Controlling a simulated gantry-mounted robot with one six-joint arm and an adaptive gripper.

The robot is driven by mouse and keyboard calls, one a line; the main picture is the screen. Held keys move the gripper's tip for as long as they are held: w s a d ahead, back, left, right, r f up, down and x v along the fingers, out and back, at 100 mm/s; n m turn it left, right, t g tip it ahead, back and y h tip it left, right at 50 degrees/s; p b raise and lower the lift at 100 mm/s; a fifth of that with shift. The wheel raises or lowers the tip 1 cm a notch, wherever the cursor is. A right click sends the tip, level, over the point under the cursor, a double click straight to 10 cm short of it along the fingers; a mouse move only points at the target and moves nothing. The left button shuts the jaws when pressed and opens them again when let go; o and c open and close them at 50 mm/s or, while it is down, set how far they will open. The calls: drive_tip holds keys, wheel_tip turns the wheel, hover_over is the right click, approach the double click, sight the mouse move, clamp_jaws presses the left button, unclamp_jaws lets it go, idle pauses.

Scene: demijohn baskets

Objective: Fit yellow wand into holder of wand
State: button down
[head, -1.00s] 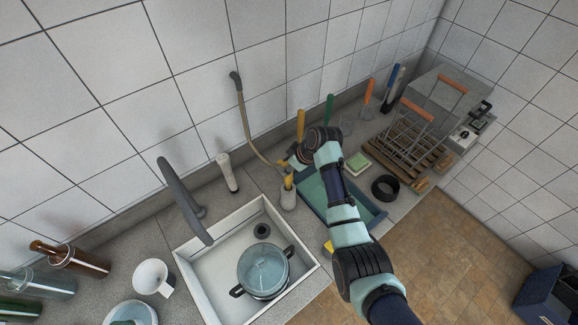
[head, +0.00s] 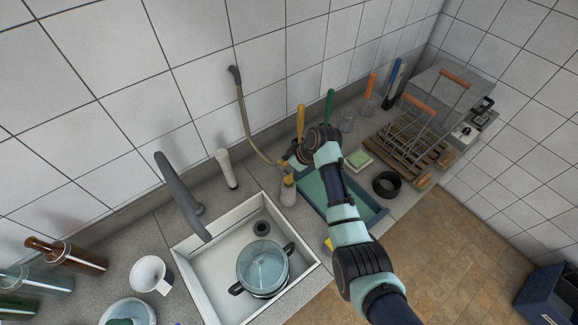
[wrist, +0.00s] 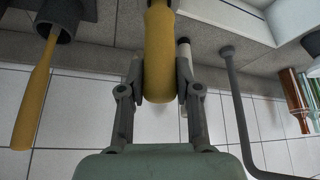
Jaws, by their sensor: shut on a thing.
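The yellow wand (wrist: 157,60) has a thick rounded handle end between my fingers in the wrist view. My gripper (wrist: 160,82) is shut on it, with one finger on each side. In the head view, my gripper (head: 297,162) is at the back of the counter, just above a pale, rounded piece (head: 288,194) with yellow at its top (head: 288,179). I cannot tell whether this pale piece is the holder or part of the wand. The wand's far end is cut off in the wrist view.
Another yellow handle (wrist: 38,95) stands in a dark cup (wrist: 65,22), close beside my gripper. A green handle (head: 329,104) is near it. A curved tan hose (head: 246,122) rises to the left. The faucet (head: 179,192), sink (head: 212,270) and blue tray (head: 369,212) are nearby.

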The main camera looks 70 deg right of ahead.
drive_tip(key=shift+f, duration=0.35)
drive_tip(key=c, duration=0.7)
unclamp_jaws()
drive_tip(key=shift+r, duration=0.1)
drive_tip(key=v, duration=1.2)
